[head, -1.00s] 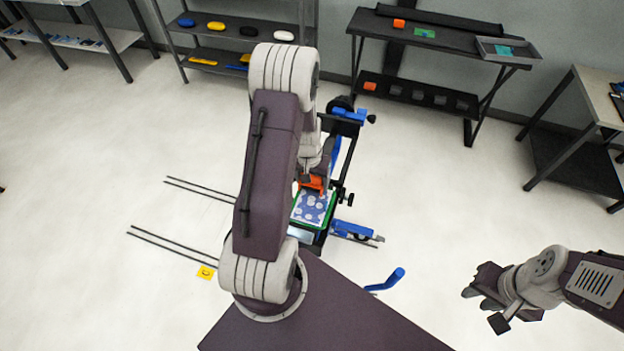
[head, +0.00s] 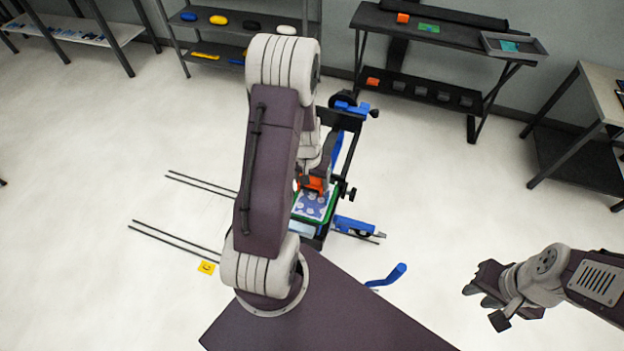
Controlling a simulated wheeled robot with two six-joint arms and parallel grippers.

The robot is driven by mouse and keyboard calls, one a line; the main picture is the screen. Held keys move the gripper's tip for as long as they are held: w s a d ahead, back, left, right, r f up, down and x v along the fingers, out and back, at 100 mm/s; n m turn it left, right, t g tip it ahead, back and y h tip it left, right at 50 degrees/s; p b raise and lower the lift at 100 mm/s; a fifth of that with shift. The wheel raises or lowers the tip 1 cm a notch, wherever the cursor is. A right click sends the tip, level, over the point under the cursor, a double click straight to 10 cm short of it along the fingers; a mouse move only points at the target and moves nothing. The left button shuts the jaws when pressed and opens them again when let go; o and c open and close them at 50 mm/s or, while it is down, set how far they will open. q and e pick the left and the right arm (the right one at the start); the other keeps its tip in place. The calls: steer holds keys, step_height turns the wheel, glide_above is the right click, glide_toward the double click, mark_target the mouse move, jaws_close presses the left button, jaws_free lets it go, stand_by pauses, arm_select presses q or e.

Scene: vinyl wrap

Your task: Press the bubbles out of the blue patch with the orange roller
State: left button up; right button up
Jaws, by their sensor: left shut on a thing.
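The blue patch (head: 312,206) lies on a green-edged board (head: 327,216) in the black and blue stand, with several pale round bubbles showing on it. The orange roller (head: 314,184) is at the patch's far edge. My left gripper (head: 312,178) is shut on the roller, and its fingers are mostly hidden behind my arm. Whether the roller touches the patch I cannot tell. The left part of the board is hidden by my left arm. My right gripper (head: 487,292) hangs empty over bare floor at the right; its finger gap is unclear.
The stand (head: 352,150) has blue clamps and black knobs, with a blue handle (head: 388,275) nearby. Black rods (head: 180,236) extend left over the floor, near a yellow tag (head: 206,267). Shelves and a dark table (head: 450,34) line the back wall.

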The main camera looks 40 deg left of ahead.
arm_select(q)
steer(key=shift+s+d+f+b, duration=0.1)
steer(key=shift+s+d+b, duration=0.1)
steer(key=shift+s+b, duration=0.45)
steer(key=shift+s+d, duration=0.15)
steer(key=shift+s, duration=0.3)
steer(key=shift+s, duration=0.1)
steer(key=shift+s+d+b, duration=0.15)
steer(key=shift+s+b, duration=0.25)
steer(key=shift+s, duration=0.1)
steer(key=shift+s+d, duration=0.15)
steer(key=shift+s, duration=0.3)
